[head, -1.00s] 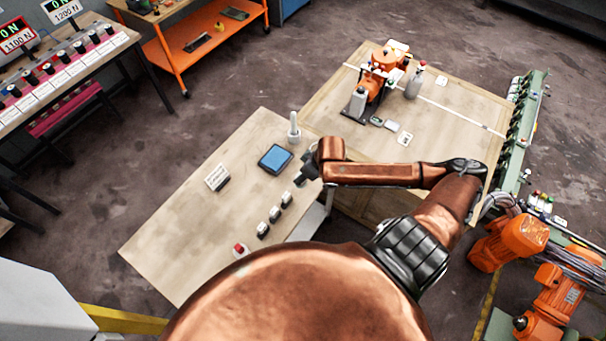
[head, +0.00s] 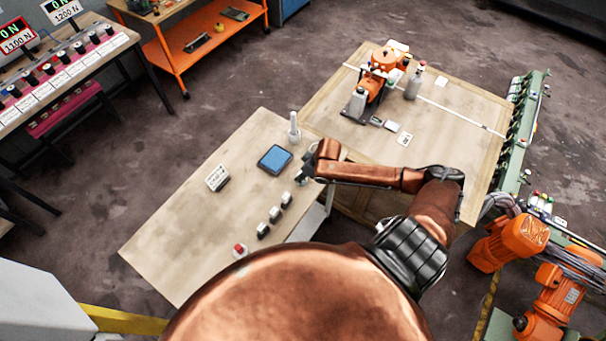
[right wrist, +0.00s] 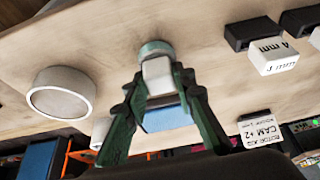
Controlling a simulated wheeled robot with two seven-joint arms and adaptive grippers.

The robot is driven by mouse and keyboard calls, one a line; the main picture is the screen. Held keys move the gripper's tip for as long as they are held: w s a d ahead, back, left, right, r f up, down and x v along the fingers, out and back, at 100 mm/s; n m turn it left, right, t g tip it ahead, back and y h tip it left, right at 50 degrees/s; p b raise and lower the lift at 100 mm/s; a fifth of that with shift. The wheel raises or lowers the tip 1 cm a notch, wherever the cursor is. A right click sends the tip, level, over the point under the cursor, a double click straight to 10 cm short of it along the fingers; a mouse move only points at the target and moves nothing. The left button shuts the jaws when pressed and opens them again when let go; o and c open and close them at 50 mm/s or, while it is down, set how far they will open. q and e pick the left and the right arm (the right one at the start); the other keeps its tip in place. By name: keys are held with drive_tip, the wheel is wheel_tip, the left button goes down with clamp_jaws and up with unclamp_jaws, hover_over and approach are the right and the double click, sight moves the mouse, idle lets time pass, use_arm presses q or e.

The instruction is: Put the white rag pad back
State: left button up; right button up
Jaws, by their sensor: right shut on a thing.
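My right gripper (head: 304,178) is over the right edge of the near wooden table (head: 185,235), beside the blue-topped tray (head: 275,159). In the right wrist view the green fingers of my right gripper (right wrist: 160,85) are shut on a small pale thing (right wrist: 157,72), which looks like the white rag pad. A round teal-grey piece (right wrist: 155,48) shows at its end; I cannot tell if it is part of it. Part of the blue surface (right wrist: 168,117) shows behind the fingers. In the head view the held thing is mostly hidden. My left gripper is not in view.
A white bottle (head: 294,128) stands beyond the blue tray. A lettered card block (head: 217,177) stands to its left. Several small labelled blocks (head: 275,214) and a red knob (head: 239,249) line the near edge. The table's left part is clear. Another table (head: 455,130) holds an orange machine (head: 375,80).

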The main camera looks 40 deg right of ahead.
drive_tip(key=o, duration=1)
drive_tip(key=v, duration=1.2)
drive_tip(key=shift+p, duration=0.3)
